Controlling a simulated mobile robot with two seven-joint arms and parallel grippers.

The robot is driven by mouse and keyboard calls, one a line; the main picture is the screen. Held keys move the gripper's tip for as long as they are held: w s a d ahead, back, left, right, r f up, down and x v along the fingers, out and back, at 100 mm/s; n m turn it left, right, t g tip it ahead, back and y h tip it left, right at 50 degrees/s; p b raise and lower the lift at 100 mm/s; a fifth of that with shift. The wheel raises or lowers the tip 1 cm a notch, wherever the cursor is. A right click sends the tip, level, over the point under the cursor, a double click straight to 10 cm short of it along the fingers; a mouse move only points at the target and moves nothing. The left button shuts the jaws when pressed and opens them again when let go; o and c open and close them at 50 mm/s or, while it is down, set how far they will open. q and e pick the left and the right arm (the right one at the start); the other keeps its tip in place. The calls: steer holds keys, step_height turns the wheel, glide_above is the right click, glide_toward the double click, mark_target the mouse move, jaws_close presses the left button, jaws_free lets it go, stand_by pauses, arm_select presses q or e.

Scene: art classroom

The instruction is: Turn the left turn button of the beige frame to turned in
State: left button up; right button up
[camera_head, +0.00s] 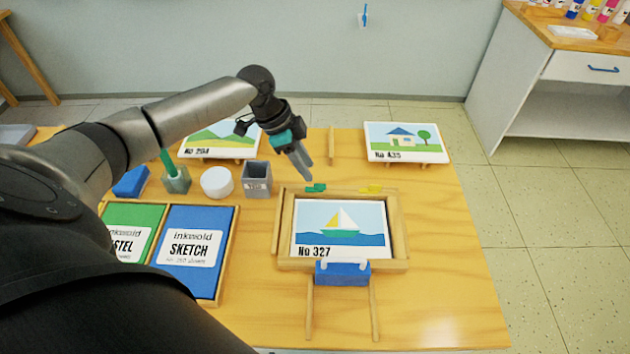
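The beige frame (284,228) lies on the wooden table, around a sailboat picture (341,222) marked No 327. At its top edge are a green turn button (316,187) on the left and a yellow turn button (371,188) on the right. Both look to lie roughly along the edge; they are too small to tell their exact angle. My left gripper (304,168) points down just above and left of the green button and looks apart from it. Its fingers overlap in this view, so I cannot tell whether they are open. My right gripper is out of view.
A blue block (342,273) sits at the frame's lower edge, above two wooden legs. A grey cup (257,179), a white round container (216,182) and sketch pads (196,250) are to the left. A house picture (405,142) stands behind right. The table's right side is clear.

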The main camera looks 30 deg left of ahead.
mark_target(317, 184)
arm_select(q)
steer(key=b+x, duration=0.1)
steer(key=x, duration=0.4)
steer(key=shift+w+f, duration=0.1)
steer(key=shift+f, duration=0.2)
jaws_close()
